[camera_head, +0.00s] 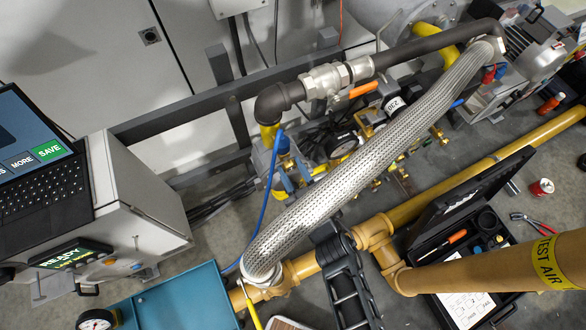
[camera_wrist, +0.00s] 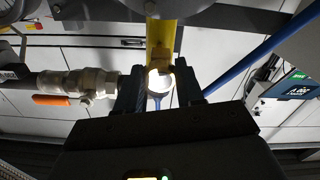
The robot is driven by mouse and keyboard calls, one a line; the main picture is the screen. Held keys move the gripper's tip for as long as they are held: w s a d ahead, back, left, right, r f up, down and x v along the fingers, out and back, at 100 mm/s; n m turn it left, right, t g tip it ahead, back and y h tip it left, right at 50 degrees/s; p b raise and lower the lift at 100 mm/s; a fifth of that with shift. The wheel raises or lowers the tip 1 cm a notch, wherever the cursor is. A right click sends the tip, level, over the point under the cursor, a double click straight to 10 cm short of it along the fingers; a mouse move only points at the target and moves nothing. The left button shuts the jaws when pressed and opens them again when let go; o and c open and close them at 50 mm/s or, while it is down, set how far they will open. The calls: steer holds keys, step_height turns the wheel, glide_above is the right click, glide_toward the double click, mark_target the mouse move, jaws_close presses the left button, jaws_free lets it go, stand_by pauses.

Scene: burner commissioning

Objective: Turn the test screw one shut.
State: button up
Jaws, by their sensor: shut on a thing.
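In the wrist view my gripper (camera_wrist: 161,88) has its two dark fingers on either side of a small, brightly lit round part (camera_wrist: 160,81) at the end of a yellow pipe (camera_wrist: 161,42). The fingers are shut on this part. Glare hides its slot and any label, so I cannot tell its turned position or confirm that it is test screw one. That view shows a yellow pipe and gauges under the dark elbow (camera_head: 277,101), partly behind the braided hose (camera_head: 370,155).
A ball valve with an orange handle (camera_head: 363,90) sits on the dark pipe; it also shows in the wrist view (camera_wrist: 75,86). A blue hose (camera_wrist: 262,50) runs near the gripper. A laptop (camera_head: 40,165) stands on a grey cabinet. An open black case (camera_head: 480,230) lies on the floor.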

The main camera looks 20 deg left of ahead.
steer(key=shift+d+f, duration=0.1)
steer(key=o, duration=1)
steer(key=shift+o, duration=0.2)
steer(key=v, duration=0.7)
steer(key=shift+s+d, duration=0.25)
